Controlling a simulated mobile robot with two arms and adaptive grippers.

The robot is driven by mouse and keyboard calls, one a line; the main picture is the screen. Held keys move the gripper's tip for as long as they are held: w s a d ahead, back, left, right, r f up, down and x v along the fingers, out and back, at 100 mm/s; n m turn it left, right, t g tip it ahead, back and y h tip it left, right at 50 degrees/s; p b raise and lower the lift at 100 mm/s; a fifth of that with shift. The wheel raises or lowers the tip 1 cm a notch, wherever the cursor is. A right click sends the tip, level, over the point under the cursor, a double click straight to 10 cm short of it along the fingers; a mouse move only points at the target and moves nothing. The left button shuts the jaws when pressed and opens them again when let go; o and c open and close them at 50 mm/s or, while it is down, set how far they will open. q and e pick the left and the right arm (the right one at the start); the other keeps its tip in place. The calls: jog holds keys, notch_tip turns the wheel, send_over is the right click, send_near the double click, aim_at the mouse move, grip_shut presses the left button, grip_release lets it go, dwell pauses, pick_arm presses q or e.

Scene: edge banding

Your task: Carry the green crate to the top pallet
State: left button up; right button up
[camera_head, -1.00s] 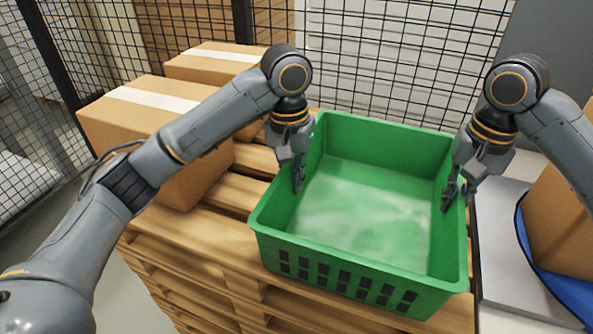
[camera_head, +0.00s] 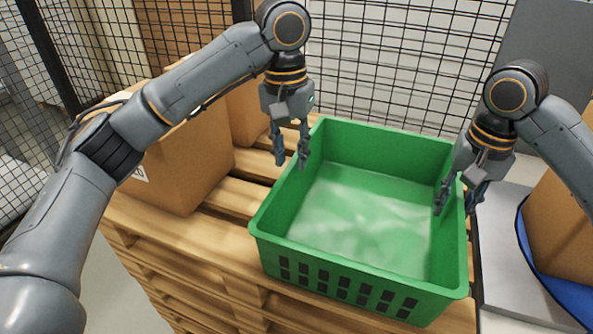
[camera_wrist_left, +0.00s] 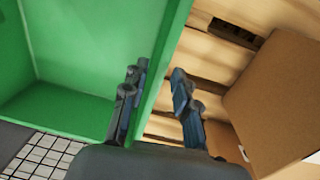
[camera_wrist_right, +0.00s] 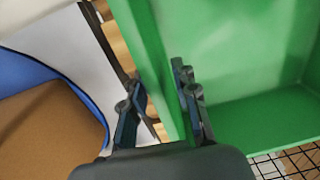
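The green crate (camera_head: 365,215) is empty and sits upright on the wooden pallet stack (camera_head: 210,240). My left gripper (camera_head: 291,158) is open above the crate's left wall. In the left wrist view its fingers (camera_wrist_left: 158,88) are parted on either side of the crate wall (camera_wrist_left: 165,70). My right gripper (camera_head: 460,205) is open at the crate's right wall. In the right wrist view its fingers (camera_wrist_right: 158,88) stand on both sides of that wall (camera_wrist_right: 150,50), with gaps visible.
Cardboard boxes (camera_head: 185,165) stand on the pallet left of the crate. A black wire fence (camera_head: 400,60) runs behind. At right are a grey surface (camera_head: 500,220) and a box (camera_head: 560,220) in a blue holder (camera_head: 555,290).

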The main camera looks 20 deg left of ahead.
jog(key=shift+r, duration=0.15)
pick_arm(q)
jog(key=shift+a+r, duration=0.1)
jog(key=shift+r, duration=2.1)
pick_arm(e)
jog(key=shift+d+r, duration=0.2)
jog(key=shift+r, duration=3.35)
pick_arm(q)
jog(key=shift+f, duration=0.1)
